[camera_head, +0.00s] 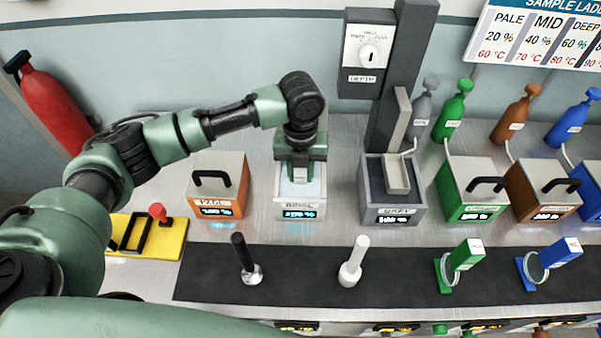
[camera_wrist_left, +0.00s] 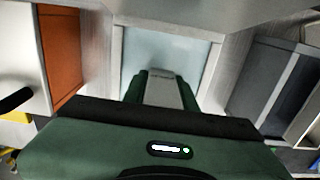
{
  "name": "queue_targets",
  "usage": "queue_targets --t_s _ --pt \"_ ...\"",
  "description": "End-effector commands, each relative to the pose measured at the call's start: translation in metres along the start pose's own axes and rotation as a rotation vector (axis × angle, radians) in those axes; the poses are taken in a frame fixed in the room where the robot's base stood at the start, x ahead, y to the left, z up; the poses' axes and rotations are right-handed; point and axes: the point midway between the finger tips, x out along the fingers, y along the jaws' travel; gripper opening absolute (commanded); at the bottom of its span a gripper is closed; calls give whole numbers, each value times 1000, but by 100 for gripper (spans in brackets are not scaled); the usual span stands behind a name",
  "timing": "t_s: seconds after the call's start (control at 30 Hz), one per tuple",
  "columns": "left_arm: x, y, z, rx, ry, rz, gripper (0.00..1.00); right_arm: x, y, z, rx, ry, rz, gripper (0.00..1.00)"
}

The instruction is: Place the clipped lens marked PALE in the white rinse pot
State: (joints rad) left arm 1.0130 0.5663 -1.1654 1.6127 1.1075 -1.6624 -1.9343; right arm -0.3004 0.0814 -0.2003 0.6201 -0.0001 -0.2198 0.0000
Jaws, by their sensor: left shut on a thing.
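The white rinse pot (camera_head: 299,212) stands open on the steel bench, with a label and a lit cyan display on its front. My left gripper (camera_head: 301,165) points down over its mouth. In the left wrist view, the gripper (camera_wrist_left: 163,88) is shut on a pale grey piece (camera_wrist_left: 163,93), seemingly a lens clip, above the pale liquid inside the pot's rim (camera_wrist_left: 117,60). The lens and any PALE marking are hidden, so I cannot tell whether it touches the liquid. My right gripper is not in view.
An orange lidded pot (camera_head: 240,190) stands left of the white one, an open grey pot (camera_head: 368,205) right. Green (camera_head: 463,255) and blue (camera_head: 560,253) clipped lenses, a black-handled tool (camera_head: 243,255) and a white one (camera_head: 354,262) stand on the dark mat (camera_head: 305,275).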

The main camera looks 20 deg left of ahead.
Motion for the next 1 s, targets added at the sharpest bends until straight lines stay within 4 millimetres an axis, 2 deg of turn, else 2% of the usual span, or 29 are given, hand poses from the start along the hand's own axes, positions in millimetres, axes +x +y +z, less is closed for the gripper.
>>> queue_targets --t_s 0.07,0.1,0.13,0.17,0.43,0.57,0.67,1.0 --pt "3 0 0 0 1 0 0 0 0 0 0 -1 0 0" --pt "3 0 0 0 1 0 38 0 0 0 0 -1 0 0" --pt "2 0 0 0 1 0 46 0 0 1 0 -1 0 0" --pt "2 0 0 0 1 0 49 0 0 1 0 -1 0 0" --pt "2 0 0 0 1 0 49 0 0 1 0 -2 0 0" --pt "-4 0 0 1 -1 -1 49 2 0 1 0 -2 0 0" --pt "-18 0 1 2 -2 -1 49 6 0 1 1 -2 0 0" --pt "-90 -1 1 0 -2 -3 49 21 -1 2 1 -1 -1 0"
